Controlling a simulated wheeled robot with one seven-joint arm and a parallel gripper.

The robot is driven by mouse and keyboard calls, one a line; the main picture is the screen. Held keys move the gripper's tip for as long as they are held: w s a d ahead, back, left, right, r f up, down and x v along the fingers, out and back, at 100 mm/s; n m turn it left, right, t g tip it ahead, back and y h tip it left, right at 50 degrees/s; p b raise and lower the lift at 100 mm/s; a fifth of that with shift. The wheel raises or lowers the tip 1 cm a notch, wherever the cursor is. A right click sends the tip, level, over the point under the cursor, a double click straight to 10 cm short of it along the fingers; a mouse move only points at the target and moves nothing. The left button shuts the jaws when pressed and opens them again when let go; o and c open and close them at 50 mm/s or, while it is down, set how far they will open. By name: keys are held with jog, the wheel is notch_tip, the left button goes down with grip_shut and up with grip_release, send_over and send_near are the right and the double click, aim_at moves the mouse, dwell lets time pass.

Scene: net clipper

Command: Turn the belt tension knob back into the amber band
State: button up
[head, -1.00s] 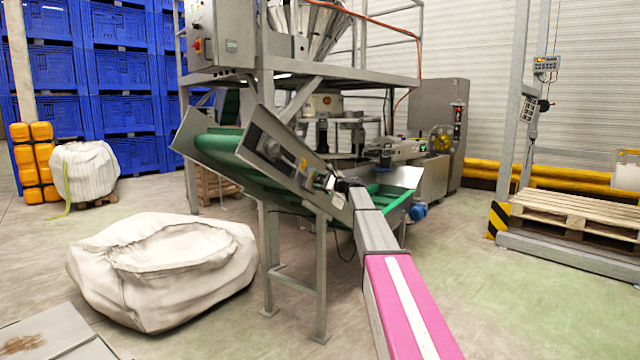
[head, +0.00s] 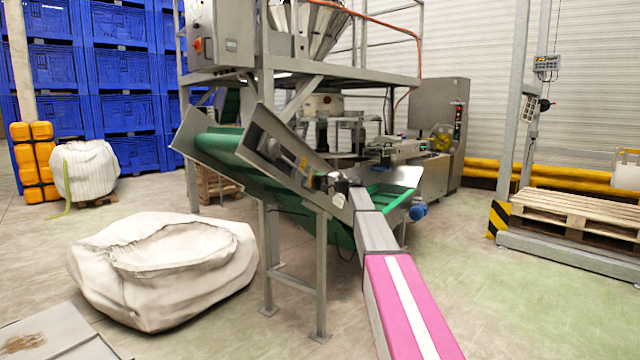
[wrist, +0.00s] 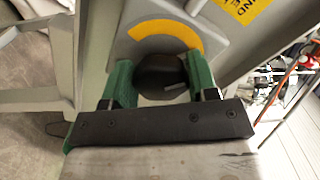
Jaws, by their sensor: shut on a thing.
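The belt tension knob (wrist: 162,76) is black and round with a pale pointer line, in the middle of the wrist view. The amber band (wrist: 165,30) is an arc on the grey plate behind the knob, above it in the picture. My gripper (wrist: 160,84) has its two green fingers on either side of the knob and is shut on it. The pointer line lies toward the lower right of the knob, away from the amber arc. In the head view my gripper (head: 326,181) is at the side of the inclined green conveyor (head: 225,148); the knob is hidden there.
A yellow label (wrist: 243,8) is on the plate beside the band. The conveyor's metal legs (head: 320,270) stand below. A large white sack (head: 165,280) lies on the floor at left. A wooden pallet (head: 580,215) is at right; the floor between is open.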

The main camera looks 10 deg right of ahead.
jog(key=n, duration=0.4)
jog(key=shift+f+n, duration=0.15)
jog(key=shift+n, duration=0.15)
jog(key=n, duration=0.4)
jog(key=shift+f, duration=0.1)
jog(key=shift+n, duration=0.4)
jog(key=o, duration=0.9)
jog(key=shift+d, duration=0.15)
jog(key=v, duration=1)
jog(key=shift+s+d, duration=0.2)
jog(key=shift+s, duration=0.05)
